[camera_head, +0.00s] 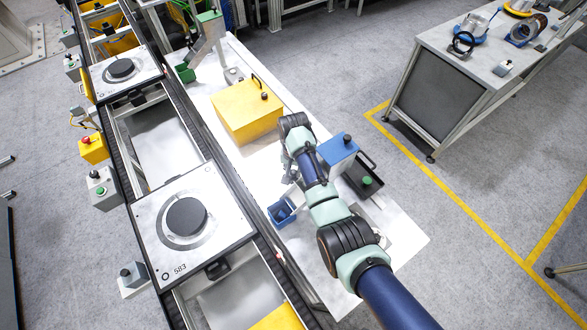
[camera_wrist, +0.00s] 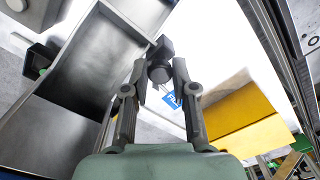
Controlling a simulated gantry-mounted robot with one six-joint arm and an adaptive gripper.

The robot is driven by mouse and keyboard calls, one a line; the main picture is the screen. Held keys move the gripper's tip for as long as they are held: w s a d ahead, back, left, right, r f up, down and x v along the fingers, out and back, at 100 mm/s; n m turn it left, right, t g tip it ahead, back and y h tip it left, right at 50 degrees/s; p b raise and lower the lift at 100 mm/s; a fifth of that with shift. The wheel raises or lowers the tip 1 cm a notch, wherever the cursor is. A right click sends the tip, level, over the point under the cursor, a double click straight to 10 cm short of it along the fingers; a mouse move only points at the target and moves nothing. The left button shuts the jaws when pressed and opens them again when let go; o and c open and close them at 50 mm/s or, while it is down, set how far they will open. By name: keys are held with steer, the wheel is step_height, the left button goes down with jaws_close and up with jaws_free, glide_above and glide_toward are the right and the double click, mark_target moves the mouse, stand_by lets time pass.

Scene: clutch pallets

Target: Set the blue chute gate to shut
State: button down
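The blue chute's blue housing (camera_head: 338,150) stands right of my arm in the head view, with a small blue bin (camera_head: 283,212) left of the arm. In the wrist view, the grey metal trough (camera_wrist: 95,65) fills the left side. My gripper (camera_wrist: 160,75) has its two fingers on either side of a dark knob-like handle (camera_wrist: 160,72). I cannot tell whether the fingers touch it. A small blue label (camera_wrist: 171,100) shows beyond, between the fingers. In the head view my arm hides the gripper's tips and most of the chute, so the gate's position is unclear.
A yellow box (camera_head: 247,108) stands on the white table behind the blue chute. A green chute (camera_head: 207,35) with a green bin (camera_head: 185,72) is farther back. The conveyor with pallets (camera_head: 190,218) runs along the left. A black tray (camera_head: 366,175) lies right of the blue housing.

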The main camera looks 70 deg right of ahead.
steer(key=shift+s, duration=0.1)
steer(key=c, duration=0.9)
jaws_free()
steer(key=shift+c, duration=0.2)
step_height(320, 180, up, 8)
steer(key=shift+f, duration=0.25)
